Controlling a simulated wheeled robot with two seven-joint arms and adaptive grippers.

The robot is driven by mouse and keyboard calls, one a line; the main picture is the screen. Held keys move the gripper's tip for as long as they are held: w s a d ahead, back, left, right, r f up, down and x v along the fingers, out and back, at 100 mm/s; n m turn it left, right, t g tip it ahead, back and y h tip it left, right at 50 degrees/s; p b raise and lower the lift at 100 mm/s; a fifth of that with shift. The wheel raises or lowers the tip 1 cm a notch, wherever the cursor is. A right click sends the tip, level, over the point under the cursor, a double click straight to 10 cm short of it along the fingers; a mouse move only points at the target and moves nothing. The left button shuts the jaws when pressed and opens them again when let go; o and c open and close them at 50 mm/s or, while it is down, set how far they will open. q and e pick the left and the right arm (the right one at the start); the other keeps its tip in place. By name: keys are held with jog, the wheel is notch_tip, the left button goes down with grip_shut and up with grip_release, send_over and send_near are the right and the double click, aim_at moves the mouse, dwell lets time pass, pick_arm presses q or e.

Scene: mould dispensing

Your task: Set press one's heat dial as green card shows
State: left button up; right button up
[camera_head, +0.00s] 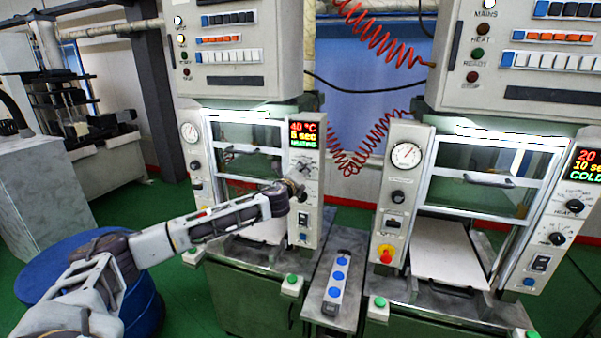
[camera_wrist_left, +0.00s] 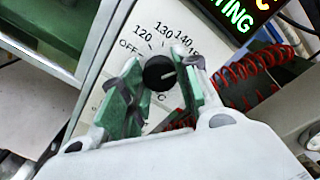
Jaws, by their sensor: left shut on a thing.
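My left gripper (camera_head: 293,185) is at the heat dial on the right panel of the left-hand press (camera_head: 306,226). In the left wrist view the black dial knob (camera_wrist_left: 159,72) sits between my green-padded fingers (camera_wrist_left: 160,88), which are shut on it. Its scale reads OFF, 120, 130, 140 and a partly covered higher mark. The knob's white line points right, toward the upper end of the scale. The press's display (camera_head: 303,134) reads 40 °C, 5 sec and a heating word. No green card is in view. My right gripper is not in view.
A second press (camera_head: 407,190) stands at right, its display (camera_head: 583,165) reading 20, 10 sec, COLD. A grey box with blue buttons (camera_head: 337,275) lies between the presses. A red coiled hose (camera_head: 350,160) hangs behind. A blue drum (camera_head: 50,262) stands at left.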

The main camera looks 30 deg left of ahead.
pick_arm(q)
jog(key=shift+d+f, duration=0.1)
jog(key=shift+f, duration=0.1)
dwell(0.3)
jog(key=o, duration=1.1)
jog(key=shift+r, duration=0.1)
jog(key=shift+c, duration=0.2)
jog(key=shift+s, duration=0.1)
jog(key=v, duration=1.1)
jog(key=shift+s, duration=0.35)
jog(key=shift+d, duration=0.2)
